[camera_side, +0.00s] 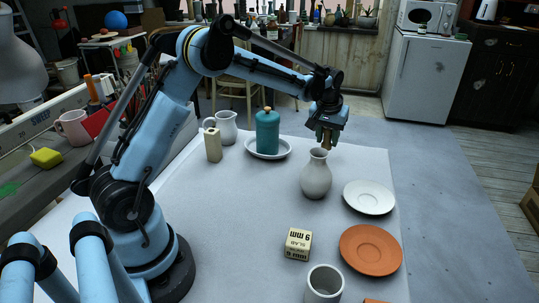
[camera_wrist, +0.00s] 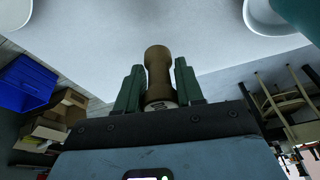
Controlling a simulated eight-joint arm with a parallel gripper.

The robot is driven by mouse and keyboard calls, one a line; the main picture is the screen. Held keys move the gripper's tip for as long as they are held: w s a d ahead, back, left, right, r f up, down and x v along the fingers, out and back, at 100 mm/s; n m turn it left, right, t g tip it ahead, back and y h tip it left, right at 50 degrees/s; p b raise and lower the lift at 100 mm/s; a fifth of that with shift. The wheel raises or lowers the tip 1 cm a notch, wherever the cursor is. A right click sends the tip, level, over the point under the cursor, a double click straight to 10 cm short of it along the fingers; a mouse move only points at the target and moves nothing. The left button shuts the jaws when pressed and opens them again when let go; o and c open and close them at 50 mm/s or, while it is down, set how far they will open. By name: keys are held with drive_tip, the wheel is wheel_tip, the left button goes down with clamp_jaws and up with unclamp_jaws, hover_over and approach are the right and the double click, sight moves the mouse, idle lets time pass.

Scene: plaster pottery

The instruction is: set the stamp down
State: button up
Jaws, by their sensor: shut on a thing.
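The stamp (camera_wrist: 158,72) is a brown wooden piece with a narrowed waist and a pale end near my jaws. My gripper (camera_wrist: 157,92) is shut on it, with one green finger on each side. In the side view my gripper (camera_side: 328,132) is at the end of the outstretched arm, just above the mouth of a grey-white vase. The stamp (camera_side: 326,140) shows there as a small brown piece between the fingers. I cannot tell whether it is over or behind the vase.
The vase (camera_side: 317,178) stands close under my gripper. A white saucer (camera_side: 369,197), an orange saucer (camera_side: 370,250), a marked block (camera_side: 298,244) and a cup (camera_side: 324,285) are nearby. The table's middle left is clear.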

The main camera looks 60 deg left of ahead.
sight(325, 142)
drive_tip(key=shift+a+f, duration=0.3)
drive_tip(key=shift+f, duration=1.85)
drive_tip(key=shift+f, duration=0.15)
drive_tip(key=o, duration=1)
